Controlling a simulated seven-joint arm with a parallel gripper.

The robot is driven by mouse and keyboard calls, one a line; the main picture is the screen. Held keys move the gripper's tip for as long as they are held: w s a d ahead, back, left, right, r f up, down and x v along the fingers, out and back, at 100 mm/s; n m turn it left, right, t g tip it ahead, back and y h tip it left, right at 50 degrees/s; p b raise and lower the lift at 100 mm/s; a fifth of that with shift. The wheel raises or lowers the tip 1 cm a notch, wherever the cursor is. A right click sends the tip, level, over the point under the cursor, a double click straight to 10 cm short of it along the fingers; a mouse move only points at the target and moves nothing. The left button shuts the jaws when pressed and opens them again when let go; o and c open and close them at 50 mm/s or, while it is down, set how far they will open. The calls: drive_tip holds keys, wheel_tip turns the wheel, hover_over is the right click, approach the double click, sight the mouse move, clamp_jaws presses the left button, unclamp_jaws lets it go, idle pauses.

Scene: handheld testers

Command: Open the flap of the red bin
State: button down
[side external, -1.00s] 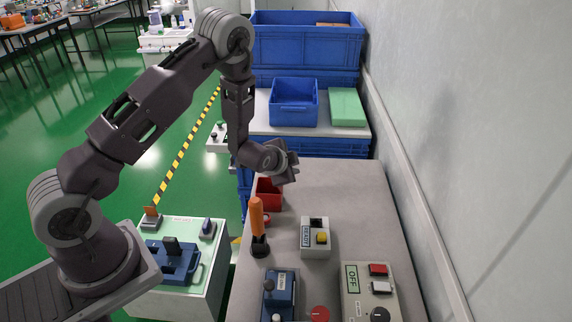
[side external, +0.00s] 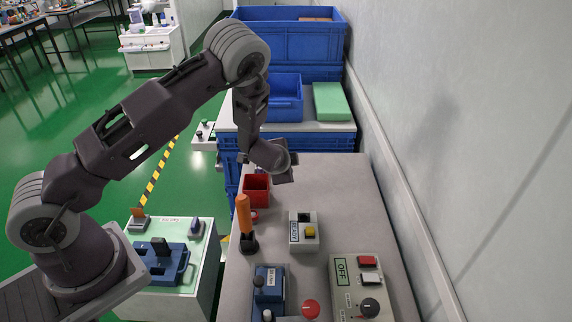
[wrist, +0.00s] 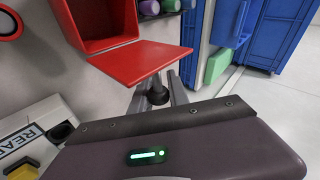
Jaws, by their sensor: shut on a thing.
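The red bin (wrist: 98,22) is at the top of the wrist view, with its inside showing. Its red flap (wrist: 146,62) stands out from the bin's edge like a shelf. My gripper (wrist: 157,98) is at the flap's outer edge, its fingers either side of a dark knob (wrist: 157,93) just below that edge. It is shut on this knob. In the side view the red bin (side external: 256,190) is on the grey bench, and my gripper (side external: 284,174) is just above and right of it. The flap cannot be made out there.
An orange-handled lever (side external: 243,215) stands in front of the bin. A grey box with a yellow button (side external: 304,230) and an OFF panel (side external: 356,285) are nearer on the bench. Blue crates (side external: 290,40) stand behind. The bench's right side is clear, beside the wall.

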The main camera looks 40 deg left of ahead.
drive_tip(key=shift+s+f, duration=0.4)
drive_tip(key=shift+f, duration=0.05)
drive_tip(key=c, duration=1.6)
unclamp_jaws()
drive_tip(key=o, duration=0.3)
drive_tip(key=shift+w+r, duration=0.15)
drive_tip(key=shift+r, duration=0.1)
drive_tip(key=v, duration=0.7)
